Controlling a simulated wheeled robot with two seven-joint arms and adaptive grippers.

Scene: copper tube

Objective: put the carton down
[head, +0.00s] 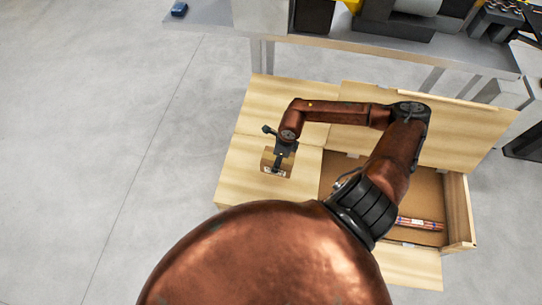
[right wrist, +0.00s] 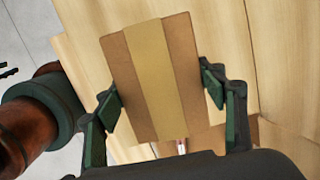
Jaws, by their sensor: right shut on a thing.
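My left gripper is not in view.
The open wooden crate (head: 458,210) to the right holds striped tubes (head: 420,223). Its flaps spread around it. A grey workbench (head: 390,48) with machinery stands behind. A blue item (head: 179,9) lies at the bench's left end. Bare floor (head: 100,130) is on the left.

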